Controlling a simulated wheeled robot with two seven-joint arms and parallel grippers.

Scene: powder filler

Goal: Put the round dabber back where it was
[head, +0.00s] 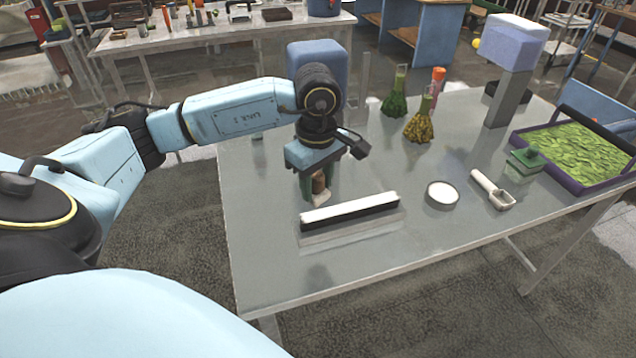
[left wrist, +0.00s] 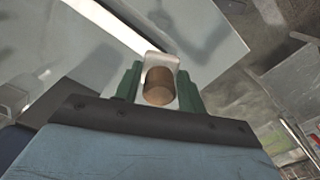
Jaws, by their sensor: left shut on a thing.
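The round dabber (head: 319,185) has a brown rounded handle and a pale pad below it. My left gripper (head: 317,190) points down over the left part of the table and is shut on the dabber. In the left wrist view the dabber's brown handle (left wrist: 158,87) sits between the two green fingers of the left gripper (left wrist: 160,85), with the pale pad beyond it. Whether the pad touches the table is not clear. My right gripper is not in view.
A round white dish (head: 442,195), a white scoop (head: 492,190) and a green block (head: 525,160) stand to the right. Flasks with green (head: 395,98) and yellow (head: 420,125) contents stand behind. A purple tray of green pieces (head: 572,188) is far right. The front-left tabletop (head: 270,270) is clear.

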